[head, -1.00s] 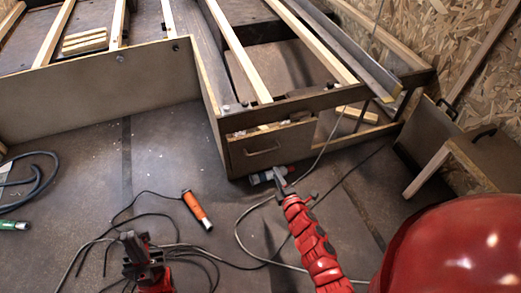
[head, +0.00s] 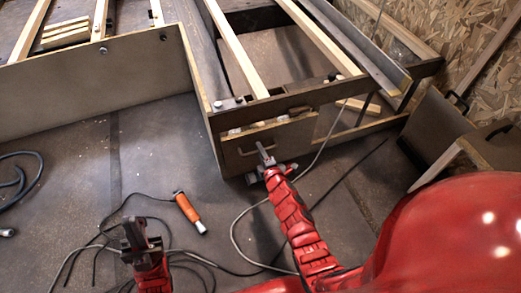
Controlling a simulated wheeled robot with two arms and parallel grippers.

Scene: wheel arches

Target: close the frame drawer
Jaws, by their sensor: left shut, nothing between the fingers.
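The frame drawer (head: 298,138) is a dark wooden box front with a pale top edge, set under the beam of the wooden frame. Its front stands a little out from the frame, and pale items show in the gap above it. Its metal handle (head: 240,152) is on the left part of the front. My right gripper (head: 264,152) is in front of the drawer, over the front panel just right of the handle. Whether it touches the panel is unclear, and so is its opening. My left gripper (head: 136,228) is shut and empty, low over the floor at the lower left.
An orange-handled tool (head: 188,212) and dark cables (head: 108,232) lie on the floor near my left gripper. A grey cable (head: 240,222) runs past my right arm and up by the drawer. A dark wooden box (head: 437,130) stands at the right.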

